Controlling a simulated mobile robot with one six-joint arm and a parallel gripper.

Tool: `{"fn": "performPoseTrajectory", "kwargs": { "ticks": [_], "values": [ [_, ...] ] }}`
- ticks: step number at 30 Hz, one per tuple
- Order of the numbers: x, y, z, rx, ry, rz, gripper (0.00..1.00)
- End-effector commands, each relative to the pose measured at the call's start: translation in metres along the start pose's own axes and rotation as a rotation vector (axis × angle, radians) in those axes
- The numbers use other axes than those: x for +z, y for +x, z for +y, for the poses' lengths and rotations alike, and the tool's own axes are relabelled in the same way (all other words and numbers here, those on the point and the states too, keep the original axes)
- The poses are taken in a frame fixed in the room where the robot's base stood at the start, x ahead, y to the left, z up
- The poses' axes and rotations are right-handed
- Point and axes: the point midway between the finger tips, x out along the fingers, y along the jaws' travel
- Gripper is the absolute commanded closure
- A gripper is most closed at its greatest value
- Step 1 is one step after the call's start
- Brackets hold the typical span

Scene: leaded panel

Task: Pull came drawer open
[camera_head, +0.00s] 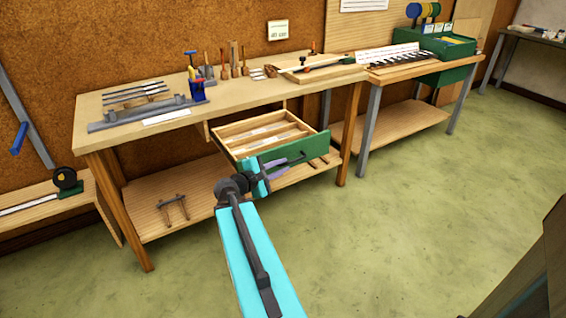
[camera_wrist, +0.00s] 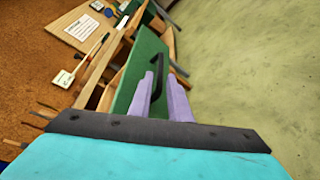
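The came drawer (camera_head: 228,148) stands pulled out from under the workbench, with its wooden dividers and empty-looking long compartments showing. Its green front (camera_head: 318,146) has a black bar handle (camera_head: 296,159); in the wrist view the handle (camera_wrist: 184,70) stands out from the green front (camera_wrist: 150,48). My gripper (camera_head: 279,164) is at the drawer front, beside the handle. In the wrist view, its two lavender fingers (camera_wrist: 162,84) are apart, with green and part of the dark handle showing between them. Whether a finger touches the handle cannot be told.
The workbench (camera_head: 110,105) carries hand tools, a blue cup (camera_head: 197,92) and metal strips. Its lower shelf (camera_head: 150,212) lies beneath the drawer. A second bench (camera_head: 400,72) with a green box (camera_head: 448,45) stands to the right. The green floor (camera_head: 420,210) in front is clear.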

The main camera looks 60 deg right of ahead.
Motion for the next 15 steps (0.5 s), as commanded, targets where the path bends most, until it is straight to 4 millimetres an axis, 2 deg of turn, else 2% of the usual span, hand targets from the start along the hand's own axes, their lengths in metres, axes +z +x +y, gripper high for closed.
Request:
{"fn": "performPoseTrajectory", "kwargs": {
  "ticks": [15],
  "values": [
    [0.002,-0.014,0.003,0.001,-0.001,0.0,0.83]
  ]
}}
